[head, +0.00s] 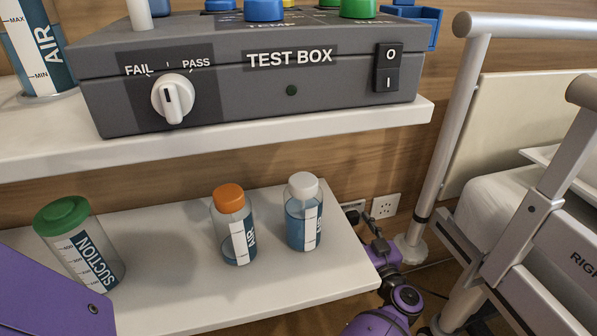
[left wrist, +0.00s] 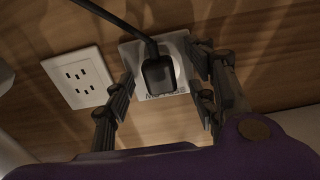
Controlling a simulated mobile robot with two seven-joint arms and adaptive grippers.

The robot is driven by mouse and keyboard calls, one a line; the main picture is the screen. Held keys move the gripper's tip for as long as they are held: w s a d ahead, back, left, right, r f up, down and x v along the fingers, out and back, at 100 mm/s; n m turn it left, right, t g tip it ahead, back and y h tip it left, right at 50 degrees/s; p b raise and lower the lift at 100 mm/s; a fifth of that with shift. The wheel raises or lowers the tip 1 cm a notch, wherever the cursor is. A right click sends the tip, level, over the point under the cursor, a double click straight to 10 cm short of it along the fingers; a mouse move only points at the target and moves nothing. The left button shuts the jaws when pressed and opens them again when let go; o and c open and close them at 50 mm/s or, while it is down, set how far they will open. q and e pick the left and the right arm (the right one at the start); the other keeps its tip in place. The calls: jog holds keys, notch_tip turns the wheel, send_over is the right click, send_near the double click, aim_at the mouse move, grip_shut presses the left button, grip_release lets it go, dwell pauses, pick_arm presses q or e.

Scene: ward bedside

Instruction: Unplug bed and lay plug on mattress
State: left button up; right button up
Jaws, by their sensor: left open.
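The black plug (left wrist: 157,76) sits in a white wall socket (left wrist: 176,43) in the left wrist view, with its dark cord running up and left. My left gripper (left wrist: 164,82) is open, its fingers on either side of the plug with gaps showing. In the head view my left gripper (head: 368,228) is low at the wall, beyond the lower shelf's right end, partly hidden. The bed's pale mattress (head: 500,215) lies at the right behind grey rails. My right gripper is not in view.
A second, empty socket plate (head: 385,206) is beside the plugged one. The lower shelf (head: 165,235) holds a suction bottle (head: 85,250) and two air bottles (head: 234,230) (head: 303,215). A test box (head: 230,105) stands above. Bed rails (head: 462,110) stand between the gripper and mattress.

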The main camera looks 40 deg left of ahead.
pick_arm(q)
jog(key=shift+w+d+r+p, duration=0.1)
jog(key=shift+r+p, duration=0.15)
jog(key=shift+p, duration=0.2)
dwell(0.5)
grip_shut()
dwell(0.3)
jog(key=shift+d+f, duration=0.1)
jog(key=shift+p+v, duration=1.15)
jog(key=shift+v, duration=1.75)
